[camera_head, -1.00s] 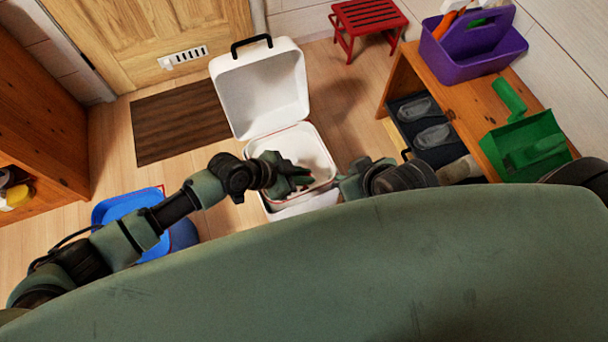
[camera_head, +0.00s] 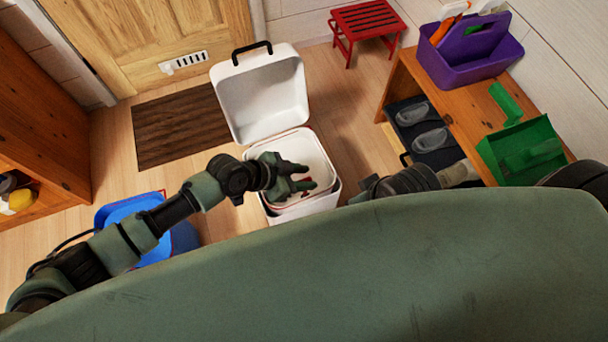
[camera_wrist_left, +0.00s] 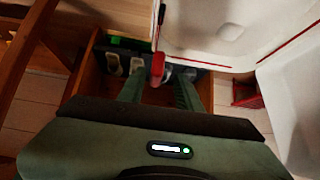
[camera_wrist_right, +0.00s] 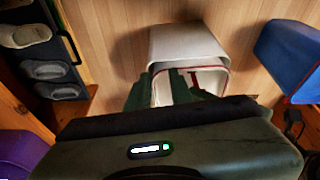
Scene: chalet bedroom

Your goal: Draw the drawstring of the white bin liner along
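The white bin liner (camera_head: 322,160) lines the open white bin (camera_head: 330,205), with a red drawstring along its rim. In the left wrist view the red drawstring (camera_wrist_left: 157,68) shows as a short band between my left fingertips. My left gripper (camera_head: 303,178) is over the bin opening, its fingers apart around the red band. My right gripper (camera_wrist_right: 160,88) is open, with a gap between its fingers. It points at the bin from the right side; in the head view my body hides most of it. The liner's red-edged rim (camera_wrist_right: 208,70) shows beyond its fingers.
The bin's raised lid (camera_head: 260,95) stands behind the opening. A blue container (camera_head: 130,208) is at left. A wooden bench (camera_head: 455,95) at right carries a purple caddy (camera_head: 470,65) and a green dustpan (camera_head: 520,150). A red stool (camera_head: 367,18) stands behind.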

